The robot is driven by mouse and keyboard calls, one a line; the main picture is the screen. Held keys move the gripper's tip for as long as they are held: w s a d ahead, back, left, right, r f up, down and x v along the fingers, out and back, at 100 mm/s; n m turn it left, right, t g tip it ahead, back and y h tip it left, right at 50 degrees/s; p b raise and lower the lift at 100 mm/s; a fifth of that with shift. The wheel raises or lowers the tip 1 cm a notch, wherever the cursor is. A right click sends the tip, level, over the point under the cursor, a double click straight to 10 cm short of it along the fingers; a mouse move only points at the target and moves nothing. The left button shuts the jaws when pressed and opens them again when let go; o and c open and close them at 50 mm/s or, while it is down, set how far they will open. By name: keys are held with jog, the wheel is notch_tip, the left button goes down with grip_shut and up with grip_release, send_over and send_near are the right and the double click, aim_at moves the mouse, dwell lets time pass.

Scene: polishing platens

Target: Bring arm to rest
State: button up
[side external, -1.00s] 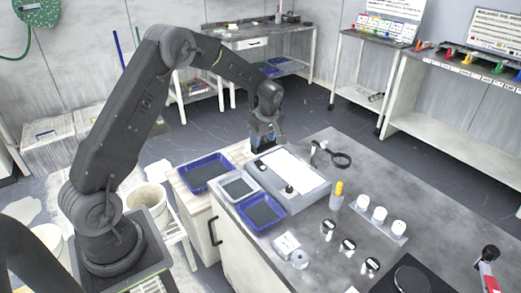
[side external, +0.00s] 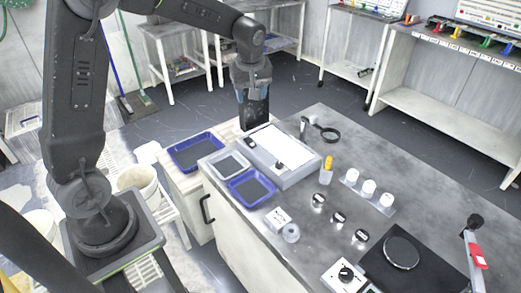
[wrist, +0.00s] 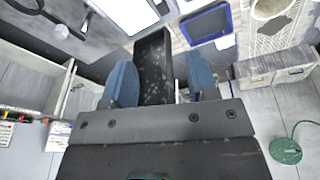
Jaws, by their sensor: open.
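My gripper (side external: 254,104) hangs pointing down at the back left of the workbench (side external: 330,225), behind the grey unit with a white top (side external: 272,146). It is above that unit's back edge in the picture, apparently clear of it. In the wrist view its two blue fingers stand apart on either side of a dark upright slab (wrist: 153,68). The slab lies between the fingers; I cannot tell whether they touch it or whether it belongs to the gripper. My elbow is cut off by the top of the side view.
Blue trays (side external: 252,187) and (side external: 196,150) lie left of the unit. A round magnifier (side external: 327,133), a yellow-topped bottle (side external: 327,170) and several white jars (side external: 369,187) stand to the right. Floor behind the bench is open.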

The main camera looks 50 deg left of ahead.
jog(key=s+d+r+m+t+h, duration=0.1)
jog(key=s+d+r+m, duration=0.25)
jog(key=s, duration=0.25)
jog(key=s+d+r+m+t, duration=0.1)
jog(key=s+d+r+m, duration=0.25)
jog(key=s+r, duration=0.2)
jog(key=s+d+m+t, duration=0.1)
jog(key=s+d+m, duration=0.1)
jog(key=s, duration=0.4)
jog(key=s+d+f+m+t+h, duration=0.1)
jog(key=s+d+m, duration=0.2)
jog(key=s, duration=0.3)
jog(key=shift+s+d+f+m, duration=0.25)
jog(key=shift+d+m, duration=0.1)
jog(key=shift+m, duration=0.55)
jog(key=shift+c, duration=0.2)
